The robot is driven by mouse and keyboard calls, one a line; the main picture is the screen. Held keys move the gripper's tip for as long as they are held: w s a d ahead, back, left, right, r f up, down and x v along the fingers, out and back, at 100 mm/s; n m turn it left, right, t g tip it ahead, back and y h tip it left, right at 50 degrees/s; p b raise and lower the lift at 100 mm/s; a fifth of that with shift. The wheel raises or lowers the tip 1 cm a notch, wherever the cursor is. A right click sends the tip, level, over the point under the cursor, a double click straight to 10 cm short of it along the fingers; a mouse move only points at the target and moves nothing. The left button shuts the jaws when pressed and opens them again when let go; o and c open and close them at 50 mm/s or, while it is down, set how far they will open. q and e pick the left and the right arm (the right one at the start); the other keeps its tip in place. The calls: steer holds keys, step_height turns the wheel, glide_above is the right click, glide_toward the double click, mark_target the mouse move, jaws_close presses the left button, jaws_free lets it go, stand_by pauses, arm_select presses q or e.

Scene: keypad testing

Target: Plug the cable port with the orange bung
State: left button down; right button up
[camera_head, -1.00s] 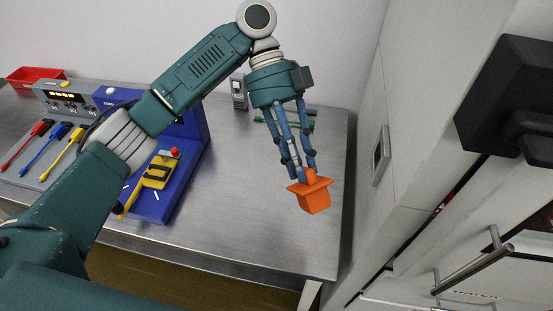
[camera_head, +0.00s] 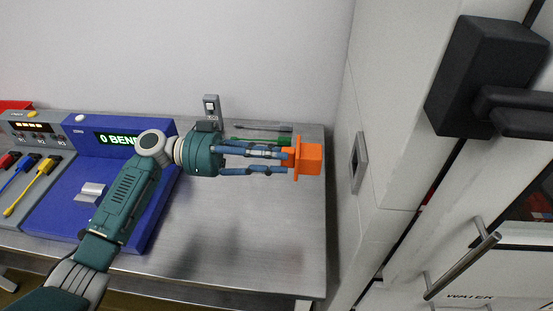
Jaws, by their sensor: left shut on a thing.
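My left gripper (camera_head: 287,160) is shut on the orange bung (camera_head: 310,160). The bung is held level above the right part of the steel bench, its flange on the gripper side and its blocky plug end facing right. A grey-framed rectangular opening (camera_head: 364,160), which looks like the cable port, is in the white cabinet side wall to the right. The bung is at about the same picture height as the port, with a clear gap between them. The inside of the port is seen only at a steep angle. My right gripper is out of view.
A blue tester (camera_head: 80,200) and coloured leads are at left. Black (camera_head: 480,75) and metal (camera_head: 462,266) handles jut out at right.

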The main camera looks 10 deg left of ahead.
mark_target(300, 162)
arm_select(q)
steer(key=shift+d+b, duration=1.35)
steer(key=shift+d, duration=1.5)
steer(key=shift+b, duration=0.6)
steer(key=shift+s+a+b, duration=0.1)
steer(key=shift+a+b, duration=0.1)
steer(key=shift+b, duration=0.3)
